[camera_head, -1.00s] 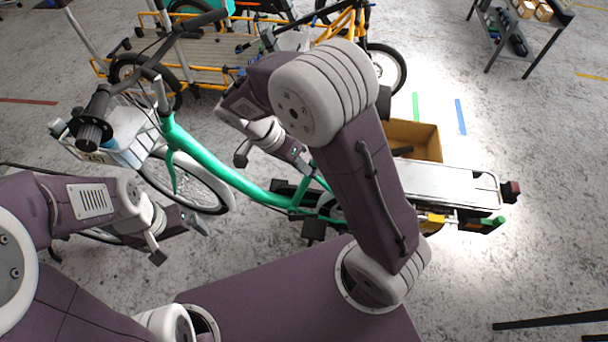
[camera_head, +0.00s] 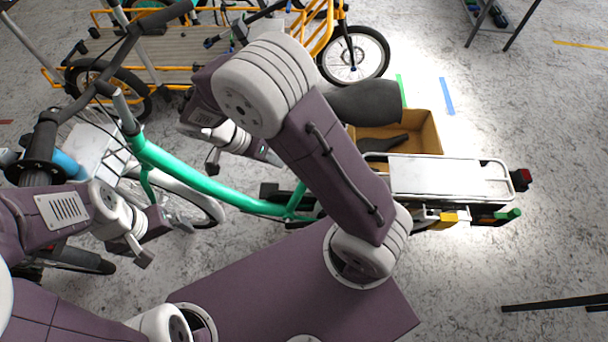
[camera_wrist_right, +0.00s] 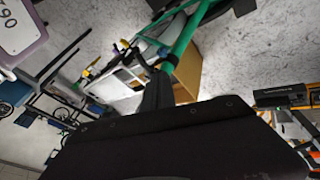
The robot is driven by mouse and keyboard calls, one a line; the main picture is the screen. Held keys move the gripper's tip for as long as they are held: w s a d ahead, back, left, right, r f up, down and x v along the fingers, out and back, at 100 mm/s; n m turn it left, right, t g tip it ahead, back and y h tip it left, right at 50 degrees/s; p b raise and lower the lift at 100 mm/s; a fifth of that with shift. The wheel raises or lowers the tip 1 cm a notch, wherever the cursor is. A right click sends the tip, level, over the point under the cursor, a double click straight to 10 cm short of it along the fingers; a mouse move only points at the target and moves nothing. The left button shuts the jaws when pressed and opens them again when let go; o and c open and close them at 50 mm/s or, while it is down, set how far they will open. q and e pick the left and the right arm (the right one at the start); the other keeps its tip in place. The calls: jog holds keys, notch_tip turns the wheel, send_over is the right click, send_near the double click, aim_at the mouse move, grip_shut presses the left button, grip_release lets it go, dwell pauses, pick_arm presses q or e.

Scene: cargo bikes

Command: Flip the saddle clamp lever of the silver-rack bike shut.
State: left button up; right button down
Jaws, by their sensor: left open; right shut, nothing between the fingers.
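The silver-rack bike has a green frame (camera_head: 215,188), a silver rear rack (camera_head: 445,178) and a dark saddle (camera_head: 368,106), partly behind my right arm. The saddle clamp and its lever are hidden by that arm in the head view, and I cannot make out the lever in the right wrist view. My right gripper's dark fingers (camera_wrist_right: 158,88) are shut and empty in the right wrist view, in front of the green frame (camera_wrist_right: 182,45). In the head view its tip is largely hidden behind my arm. My left gripper (camera_head: 187,224) is open and empty near the front wheel.
A cardboard box (camera_head: 425,130) stands beyond the rack. A yellow cargo bike (camera_head: 320,35) stands at the back. The floor at the lower right is mostly clear.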

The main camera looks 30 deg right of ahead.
jog(key=s+d+f+b, duration=0.1)
jog(key=s+d+f, duration=0.3)
jog(key=d+f, duration=0.2)
jog(key=shift+b+x, duration=0.3)
jog(key=shift+x, duration=0.55)
jog(key=shift+w+a+f, duration=0.1)
jog(key=shift+w+a, duration=0.05)
